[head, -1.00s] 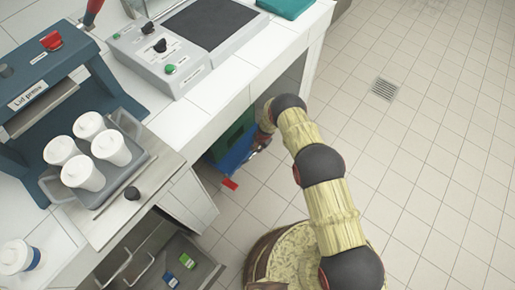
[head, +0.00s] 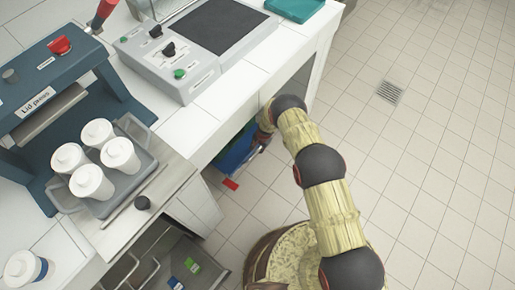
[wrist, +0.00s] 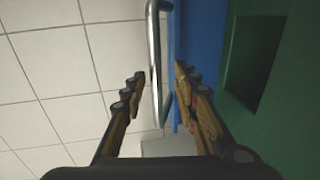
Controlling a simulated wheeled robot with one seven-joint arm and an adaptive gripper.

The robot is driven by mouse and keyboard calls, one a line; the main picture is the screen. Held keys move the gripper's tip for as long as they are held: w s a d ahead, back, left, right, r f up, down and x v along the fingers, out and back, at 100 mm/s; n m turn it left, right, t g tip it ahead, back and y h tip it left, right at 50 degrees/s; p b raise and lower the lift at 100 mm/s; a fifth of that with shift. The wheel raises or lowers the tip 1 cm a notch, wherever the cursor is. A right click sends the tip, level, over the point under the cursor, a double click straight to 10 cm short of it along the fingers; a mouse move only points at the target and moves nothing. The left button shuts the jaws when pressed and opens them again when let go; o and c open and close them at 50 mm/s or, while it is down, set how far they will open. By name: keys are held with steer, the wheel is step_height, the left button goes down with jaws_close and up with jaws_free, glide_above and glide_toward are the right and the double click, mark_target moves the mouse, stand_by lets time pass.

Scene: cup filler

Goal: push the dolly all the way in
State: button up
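The dolly (head: 233,160) is a blue low thing under the counter, with its near end showing at the counter's front edge. It carries a green crate, seen in the wrist view (wrist: 222,25) beside the blue part (wrist: 200,45). A chrome handle bar (wrist: 155,60) runs along the blue side. My gripper (wrist: 162,78) is open, its two fingers apart with the bar between them; I cannot tell whether they touch it. In the head view my gripper (head: 262,143) is at the dolly's right end, partly hidden by my arm.
The white counter (head: 225,97) overhangs the dolly. An open drawer (head: 150,262) sticks out at the lower left. Tiled floor (head: 430,180) is clear to the right. A tray of white cups (head: 148,165) stands on the counter.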

steer(key=shift+r, duration=0.1)
step_height(320, 180, up, 12)
steer(key=s+d, duration=0.1)
steer(key=d, duration=0.1)
steer(key=shift+s+f, duration=0.25)
stand_by(0.7)
